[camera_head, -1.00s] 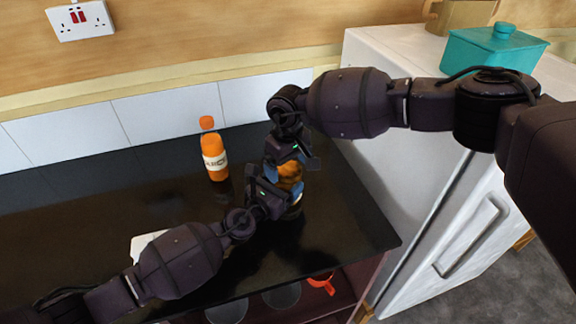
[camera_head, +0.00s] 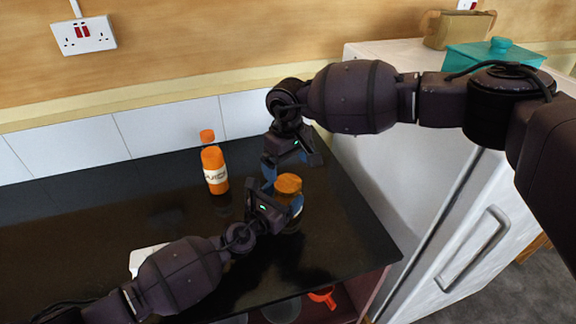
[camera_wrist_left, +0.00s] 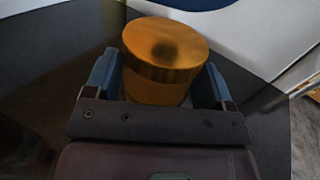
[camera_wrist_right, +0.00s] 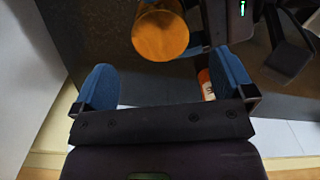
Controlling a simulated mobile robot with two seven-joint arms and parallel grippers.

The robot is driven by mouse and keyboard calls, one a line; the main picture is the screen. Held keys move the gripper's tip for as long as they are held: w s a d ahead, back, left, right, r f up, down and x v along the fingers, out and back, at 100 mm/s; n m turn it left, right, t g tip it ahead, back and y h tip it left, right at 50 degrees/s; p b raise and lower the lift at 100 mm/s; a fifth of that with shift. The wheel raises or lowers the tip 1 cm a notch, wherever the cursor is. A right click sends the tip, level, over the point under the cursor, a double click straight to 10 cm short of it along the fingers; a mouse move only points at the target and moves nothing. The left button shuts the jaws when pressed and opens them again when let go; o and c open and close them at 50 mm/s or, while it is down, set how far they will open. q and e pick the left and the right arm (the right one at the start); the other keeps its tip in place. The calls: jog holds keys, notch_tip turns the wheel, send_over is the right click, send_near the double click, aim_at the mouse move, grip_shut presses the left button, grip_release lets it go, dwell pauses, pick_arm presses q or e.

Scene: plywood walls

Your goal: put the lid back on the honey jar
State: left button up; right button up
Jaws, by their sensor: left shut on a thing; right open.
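The honey jar (camera_head: 285,199) stands upright over the dark counter, with its orange-gold lid (camera_head: 288,182) sitting on top. In the left wrist view the lid (camera_wrist_left: 165,55) looks level on the jar (camera_wrist_left: 157,93); whether it is screwed tight cannot be told. My left gripper (camera_head: 281,203) is shut around the jar's body, a blue finger on each side. My right gripper (camera_head: 288,165) is open and empty, just behind and above the lid. In the right wrist view the lid (camera_wrist_right: 160,36) lies beyond the open fingers, apart from them.
A white item (camera_head: 148,256) lies near my left arm. The white fridge (camera_head: 400,180) is close on the right. A red-orange object (camera_head: 322,297) is below the counter.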

notch_tip(320, 180, up, 11)
dwell(0.4)
pick_arm(q)
jog(key=o, duration=1.7)
jog(key=shift+v, duration=5.45)
